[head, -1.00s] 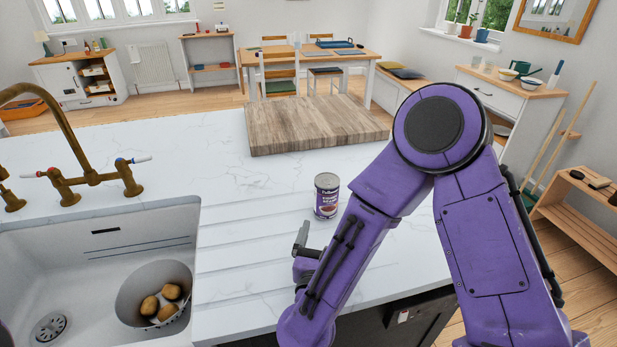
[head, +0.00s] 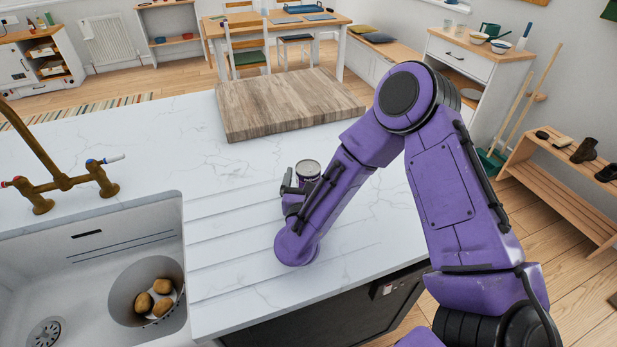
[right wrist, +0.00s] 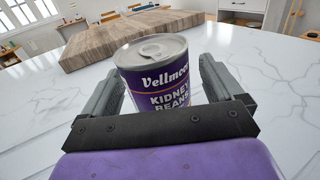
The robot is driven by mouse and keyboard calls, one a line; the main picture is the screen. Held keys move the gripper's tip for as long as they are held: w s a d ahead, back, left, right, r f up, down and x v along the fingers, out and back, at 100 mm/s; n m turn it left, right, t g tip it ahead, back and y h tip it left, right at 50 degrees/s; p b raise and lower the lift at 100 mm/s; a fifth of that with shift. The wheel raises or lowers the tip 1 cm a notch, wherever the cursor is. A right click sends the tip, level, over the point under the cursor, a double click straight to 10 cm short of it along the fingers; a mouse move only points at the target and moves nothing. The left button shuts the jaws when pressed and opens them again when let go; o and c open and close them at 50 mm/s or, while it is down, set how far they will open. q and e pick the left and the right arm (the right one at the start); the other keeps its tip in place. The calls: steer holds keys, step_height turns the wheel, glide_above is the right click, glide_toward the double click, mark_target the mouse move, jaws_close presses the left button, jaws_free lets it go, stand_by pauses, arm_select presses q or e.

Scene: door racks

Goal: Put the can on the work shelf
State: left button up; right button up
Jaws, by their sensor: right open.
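The can (head: 308,168) stands upright on the white marble worktop (head: 150,150). In the head view its lower part is hidden by my right gripper. In the right wrist view the can (right wrist: 155,75) has a purple label reading "Vellmoor Kidney Beans" and a pull-tab lid. My right gripper (head: 299,183) is open, with one finger on each side of the can (right wrist: 158,85); gaps show between the fingers and the can. My left gripper is not in view. I cannot tell which of the furniture is the work shelf.
A thick wooden board (head: 285,105) lies on the worktop behind the can. A sink (head: 90,260) with a bowl of potatoes (head: 150,293) and a brass tap (head: 60,180) is at the left. A low wooden rack (head: 560,185) with shoes stands at the right.

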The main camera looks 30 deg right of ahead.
steer(key=c, duration=1.4)
